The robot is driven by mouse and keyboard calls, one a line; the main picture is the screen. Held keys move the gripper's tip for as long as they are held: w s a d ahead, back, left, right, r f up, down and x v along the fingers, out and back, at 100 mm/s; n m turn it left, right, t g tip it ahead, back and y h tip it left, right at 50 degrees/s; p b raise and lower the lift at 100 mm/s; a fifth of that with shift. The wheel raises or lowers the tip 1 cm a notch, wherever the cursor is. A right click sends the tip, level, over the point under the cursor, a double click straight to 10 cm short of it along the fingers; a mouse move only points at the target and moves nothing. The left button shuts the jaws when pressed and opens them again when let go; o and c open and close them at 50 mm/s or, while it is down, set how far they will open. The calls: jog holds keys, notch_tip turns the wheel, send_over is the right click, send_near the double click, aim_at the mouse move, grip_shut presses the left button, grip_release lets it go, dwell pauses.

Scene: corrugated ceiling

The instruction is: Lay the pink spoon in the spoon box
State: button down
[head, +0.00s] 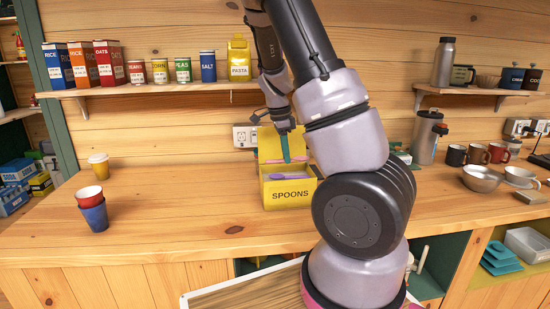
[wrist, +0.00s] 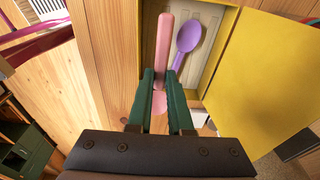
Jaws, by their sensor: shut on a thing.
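The spoon box (head: 290,195) is yellow, labelled SPOONS, and stands on the counter with its lid open at the back. A purple spoon (wrist: 187,42) lies in it, also visible in the head view (head: 288,177). My gripper (head: 290,159) points down over the box. In the wrist view, my gripper (wrist: 160,75) is shut on the pink spoon (wrist: 165,38), whose handle extends over the box interior. The spoon's bowl (wrist: 158,102) shows between the green fingers. In the head view the pink spoon (head: 274,161) is mostly hidden. The gap between it and the box floor is hard to judge.
A red cup (head: 90,194) in a blue cup (head: 96,217) and a yellow cup (head: 99,166) stand at left. Shelves with boxes and cans hang behind. Mugs (head: 476,153), a bowl (head: 480,179) and a flask (head: 426,138) stand at right. The counter left of the box is clear.

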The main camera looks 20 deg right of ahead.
jog(key=shift+f, duration=3)
jog(key=c, duration=0.8)
grip_release()
jog(key=shift+o, duration=0.2)
jog(key=r, duration=0.3)
jog(key=a+r, duration=0.1)
jog(key=r, duration=0.6)
jog(key=shift+w+a+r, duration=0.2)
jog(key=shift+a+r, duration=0.1)
jog(key=shift+r, duration=0.1)
